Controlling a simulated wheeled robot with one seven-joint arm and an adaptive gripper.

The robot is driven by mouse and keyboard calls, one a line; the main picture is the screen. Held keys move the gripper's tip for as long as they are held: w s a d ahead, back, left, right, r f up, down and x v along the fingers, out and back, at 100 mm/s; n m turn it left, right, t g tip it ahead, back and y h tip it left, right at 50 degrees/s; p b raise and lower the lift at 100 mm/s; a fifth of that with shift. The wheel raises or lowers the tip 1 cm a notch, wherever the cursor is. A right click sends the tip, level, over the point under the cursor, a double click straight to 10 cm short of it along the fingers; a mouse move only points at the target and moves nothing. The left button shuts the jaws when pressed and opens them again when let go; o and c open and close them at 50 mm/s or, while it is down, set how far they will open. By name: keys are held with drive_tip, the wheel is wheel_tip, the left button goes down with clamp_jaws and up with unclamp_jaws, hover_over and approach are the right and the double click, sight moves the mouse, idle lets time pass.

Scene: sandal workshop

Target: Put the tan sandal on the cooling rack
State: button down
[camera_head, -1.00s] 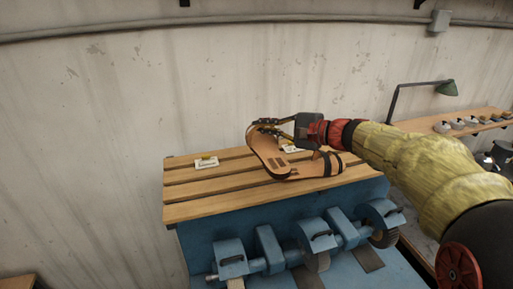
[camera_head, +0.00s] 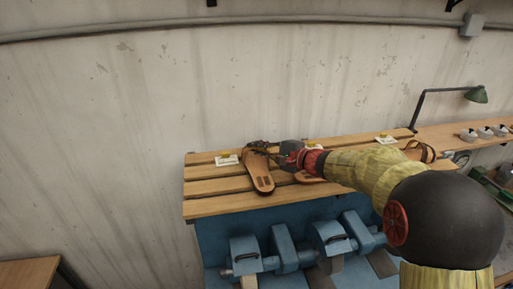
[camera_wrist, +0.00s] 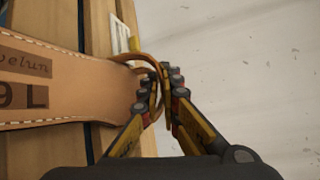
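The tan sandal (camera_head: 260,178) is over the left part of the slatted wooden rack (camera_head: 215,207), its sole end pointing toward the front edge. I cannot tell whether it rests fully on the slats. In the wrist view the tan sandal (camera_wrist: 75,85) shows stamped lettering and "9 L". My gripper (camera_head: 280,155) is at its strapped far end. In the wrist view my gripper (camera_wrist: 164,85) is shut on a thin brown strap. Part of another tan sandal (camera_head: 310,178) lies to the right, mostly hidden by my arm.
A white card (camera_head: 227,160) lies behind the sandal, and another card (camera_head: 386,140) farther right. A brown strap (camera_head: 422,150) shows at the rack's right end.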

drive_tip(key=shift+s, duration=0.1)
drive_tip(key=shift+f, duration=0.15)
drive_tip(key=c, duration=2)
unclamp_jaws()
drive_tip(key=shift+c, duration=0.2)
